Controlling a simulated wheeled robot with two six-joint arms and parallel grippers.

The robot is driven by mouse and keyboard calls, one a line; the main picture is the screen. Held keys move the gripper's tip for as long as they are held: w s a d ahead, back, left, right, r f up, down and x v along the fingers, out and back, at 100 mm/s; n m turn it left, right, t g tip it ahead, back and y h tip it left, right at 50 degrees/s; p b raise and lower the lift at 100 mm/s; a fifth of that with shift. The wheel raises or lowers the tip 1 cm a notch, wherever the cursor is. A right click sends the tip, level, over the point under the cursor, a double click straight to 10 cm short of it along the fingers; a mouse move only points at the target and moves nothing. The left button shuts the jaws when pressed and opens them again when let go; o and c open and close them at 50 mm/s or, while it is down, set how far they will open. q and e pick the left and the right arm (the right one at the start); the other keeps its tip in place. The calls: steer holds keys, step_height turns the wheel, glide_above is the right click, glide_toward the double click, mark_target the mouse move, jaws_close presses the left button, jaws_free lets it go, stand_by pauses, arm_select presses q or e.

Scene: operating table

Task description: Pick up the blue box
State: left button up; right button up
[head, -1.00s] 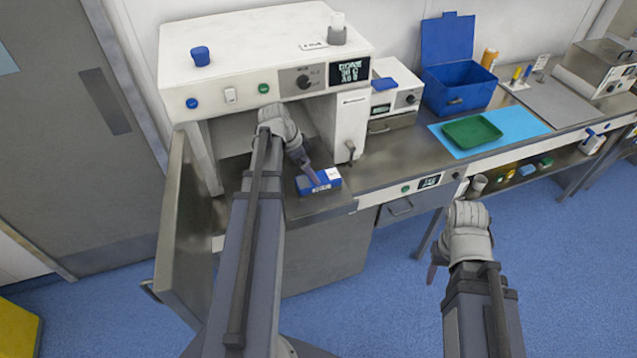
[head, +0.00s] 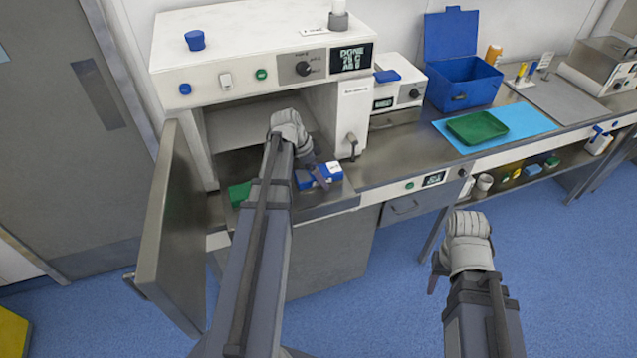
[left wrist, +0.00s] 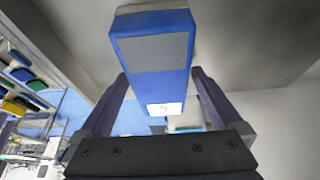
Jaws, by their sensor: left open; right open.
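A small blue and white box (head: 329,171) lies on the metal surface at the front of the open white cabinet. It also shows large in the left wrist view (left wrist: 153,55), with a grey panel and a white label, extending between and beyond the fingers. My left gripper (head: 312,172) is open, with its fingers at the box; one finger crosses in front of it in the head view. Whether they touch it I cannot tell. My right gripper (head: 437,272) is open and empty, over the floor in front of the bench.
The cabinet door (head: 170,235) stands open at the left. A green item (head: 239,194) lies left of my left arm. On the bench to the right are a blue bin (head: 462,92) with its lid up and a green tray (head: 476,128) on a light blue mat (head: 520,119).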

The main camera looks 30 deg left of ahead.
arm_select(q)
jaws_close()
stand_by(0.8)
